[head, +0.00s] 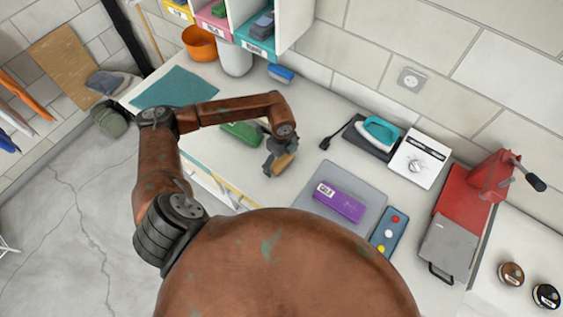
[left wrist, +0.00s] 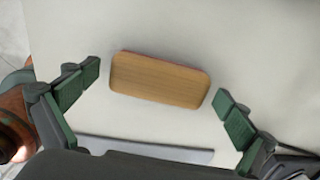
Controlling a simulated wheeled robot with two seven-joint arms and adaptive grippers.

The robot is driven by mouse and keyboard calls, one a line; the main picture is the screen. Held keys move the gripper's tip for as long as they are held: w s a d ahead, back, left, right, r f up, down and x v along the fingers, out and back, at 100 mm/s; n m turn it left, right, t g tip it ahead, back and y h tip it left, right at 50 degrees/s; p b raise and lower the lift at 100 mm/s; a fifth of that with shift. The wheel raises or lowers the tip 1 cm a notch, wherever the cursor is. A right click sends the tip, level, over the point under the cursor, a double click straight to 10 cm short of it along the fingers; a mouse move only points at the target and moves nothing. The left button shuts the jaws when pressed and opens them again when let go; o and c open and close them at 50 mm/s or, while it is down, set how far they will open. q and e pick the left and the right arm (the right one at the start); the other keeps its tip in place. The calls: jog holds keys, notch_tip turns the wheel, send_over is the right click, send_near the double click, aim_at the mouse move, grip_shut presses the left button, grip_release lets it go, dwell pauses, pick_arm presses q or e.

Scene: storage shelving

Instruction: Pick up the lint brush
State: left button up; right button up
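A wooden-backed block, seemingly the lint brush (left wrist: 160,80), lies on the pale worktop in the left wrist view, a little tilted in the picture. It also shows in the head view (head: 284,164), partly covered by my left gripper (head: 277,157). In the left wrist view my left gripper (left wrist: 157,85) is open, with one green-padded finger toward each end of the brush and gaps between. The fingers do not touch it. The brush's underside is hidden. My right gripper is not in view.
A grey mat (head: 325,223) with a purple box (head: 339,201) lies to the right. A green object (head: 241,133) is behind my left forearm. A teal iron (head: 378,131), white dial box (head: 419,160) and red press (head: 490,178) stand further right. A storage shelf (head: 297,22) rises behind.

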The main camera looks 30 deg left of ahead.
pick_arm(q)
jog(key=c, duration=1.1)
jog(key=shift+r, duration=0.1)
jog(key=shift+c, duration=0.2)
jog(key=shift+r, duration=0.6)
jog(key=s+d+r+b, duration=0.2)
jog(key=s+d+r, duration=0.6)
jog(key=s+r, duration=0.3)
jog(key=shift+d+r, duration=0.25)
jog(key=shift+r, duration=0.05)
jog(key=o, duration=0.6)
jog(key=c, duration=0.4)
